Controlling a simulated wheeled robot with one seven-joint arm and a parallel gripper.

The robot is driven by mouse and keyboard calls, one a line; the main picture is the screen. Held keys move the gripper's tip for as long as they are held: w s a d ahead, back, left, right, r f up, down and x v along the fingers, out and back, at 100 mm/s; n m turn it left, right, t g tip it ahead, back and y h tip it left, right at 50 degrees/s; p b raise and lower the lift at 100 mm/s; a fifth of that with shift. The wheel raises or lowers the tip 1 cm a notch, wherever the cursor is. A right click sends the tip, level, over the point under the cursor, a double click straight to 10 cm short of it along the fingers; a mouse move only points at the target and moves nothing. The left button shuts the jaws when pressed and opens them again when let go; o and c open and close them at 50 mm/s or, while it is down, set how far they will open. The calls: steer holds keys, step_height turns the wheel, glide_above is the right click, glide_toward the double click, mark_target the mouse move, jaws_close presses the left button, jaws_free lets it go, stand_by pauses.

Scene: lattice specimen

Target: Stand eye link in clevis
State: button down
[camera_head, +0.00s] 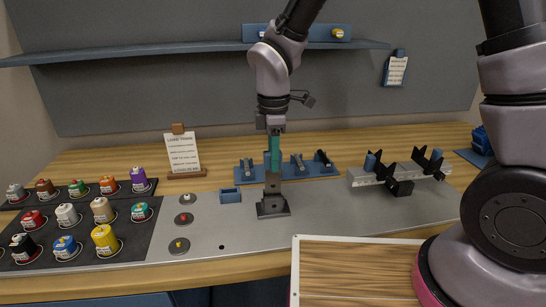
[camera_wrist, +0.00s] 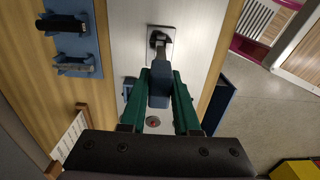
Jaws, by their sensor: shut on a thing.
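My gripper (camera_head: 274,163) points straight down, its green fingers closed on the eye link. In the wrist view my gripper (camera_wrist: 160,92) holds the blue-grey eye link (camera_wrist: 159,86) between both fingers. The clevis (camera_head: 272,208) is a dark metal piece on a square base on the grey plate, directly below my gripper. In the wrist view the clevis (camera_wrist: 160,35) lies just beyond the link's far end. The link's lower end overlaps the clevis in both views, so I cannot tell whether it sits between the cheeks or just above them.
A blue rack (camera_head: 245,175) with dark cylindrical parts stands behind. A small blue box (camera_head: 230,196) is left of the clevis. Round discs (camera_head: 184,219) and a dark tray of coloured jars (camera_head: 150,235) lie farther left. A grey fixture with black brackets (camera_head: 400,187) stands right.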

mark_target(273, 178)
steer(key=shift+f, duration=0.2)
stand_by(0.3)
steer(key=shift+f, duration=1.2)
steer(key=shift+f, duration=0.2)
steer(key=shift+f, duration=1.15)
steer(key=c, duration=0.6)
jaws_free()
steer(key=shift+o, duration=0.2)
